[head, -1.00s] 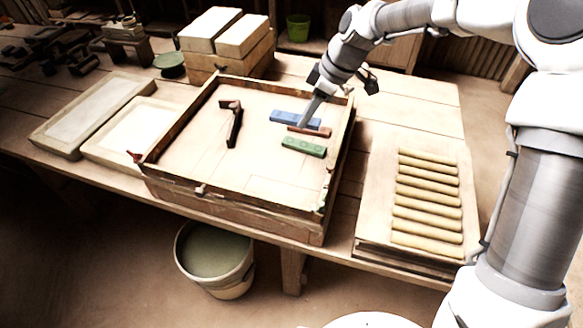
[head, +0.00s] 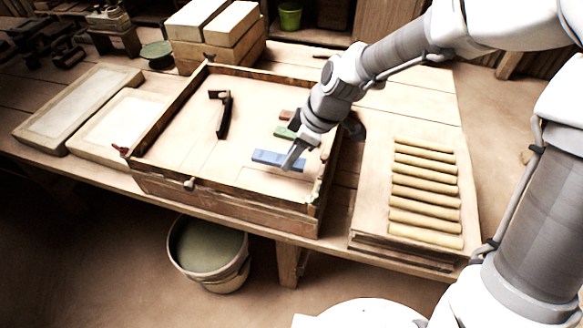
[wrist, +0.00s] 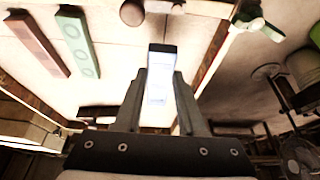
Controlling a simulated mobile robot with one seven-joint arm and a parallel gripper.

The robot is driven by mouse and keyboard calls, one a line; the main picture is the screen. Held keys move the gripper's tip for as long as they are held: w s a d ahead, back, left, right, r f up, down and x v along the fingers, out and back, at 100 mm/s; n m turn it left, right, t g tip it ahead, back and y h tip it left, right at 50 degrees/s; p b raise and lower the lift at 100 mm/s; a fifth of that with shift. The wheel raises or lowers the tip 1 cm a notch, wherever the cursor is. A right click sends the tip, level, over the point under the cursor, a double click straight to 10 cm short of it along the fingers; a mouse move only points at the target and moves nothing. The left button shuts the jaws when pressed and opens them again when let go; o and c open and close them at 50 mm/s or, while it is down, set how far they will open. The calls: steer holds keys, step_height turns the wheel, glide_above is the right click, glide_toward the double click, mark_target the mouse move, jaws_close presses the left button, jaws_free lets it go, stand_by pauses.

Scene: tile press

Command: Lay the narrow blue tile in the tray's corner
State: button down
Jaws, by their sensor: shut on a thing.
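The blue tile (head: 268,157) is a narrow bar in the right front part of the shallow wooden tray (head: 230,195). My gripper (head: 290,165) is shut on its right end. In the wrist view my gripper (wrist: 160,90) has the tile (wrist: 158,88) between its two fingers, where it looks washed out by light, with a dark far end. The tile's height above the tray floor is hard to tell. The tray's right front corner lies to the right and nearer than the tile.
A green tile (head: 284,132) and a reddish-brown tile (head: 287,115) lie behind the blue one, partly hidden by my arm. A dark L-shaped tool (head: 224,113) lies further left in the tray. A board with yellowish rods (head: 425,190) stands right of the tray.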

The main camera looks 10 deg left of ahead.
mark_target(291, 168)
step_height(291, 168, down, 4)
steer(key=shift+s+f+b, duration=0.1)
steer(key=shift+b, duration=0.5)
steer(key=c, duration=0.5)
jaws_free()
steer(key=p+v, duration=0.3)
steer(key=v, duration=0.9)
steer(key=shift+p, duration=0.4)
